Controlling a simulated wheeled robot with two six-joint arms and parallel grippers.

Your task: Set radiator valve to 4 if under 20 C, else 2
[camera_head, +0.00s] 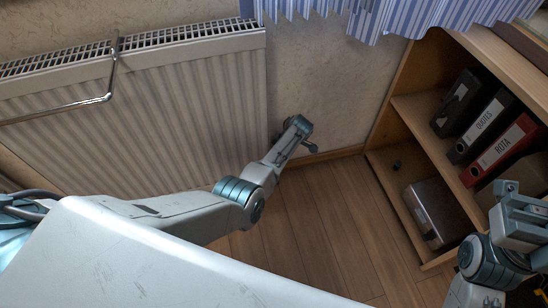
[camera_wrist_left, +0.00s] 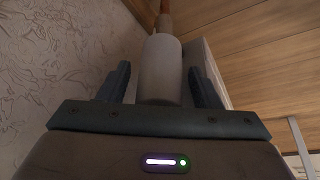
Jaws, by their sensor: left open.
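The radiator (camera_head: 170,110) hangs on the wall at the left of the head view. In the left wrist view a pale cylinder, which looks like the radiator valve head (camera_wrist_left: 161,70), stands between my left fingers, with a reddish-brown end beyond it. My left gripper (camera_wrist_left: 160,84) is open, one finger on each side of the valve head, with a gap visible at each. In the head view my left gripper (camera_head: 301,134) is low by the radiator's right end and hides the valve. No scale numbers or thermometer reading can be seen. My right gripper (camera_head: 524,212) is at the right edge; its fingers are unclear.
A wooden shelf unit (camera_head: 405,120) stands at the right, holding several binders (camera_head: 497,150) and a metallic box (camera_head: 436,212). A striped curtain (camera_head: 390,14) hangs above. A metal rail (camera_head: 60,110) crosses the radiator. Wooden floor (camera_head: 335,215) is clear between radiator and shelves.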

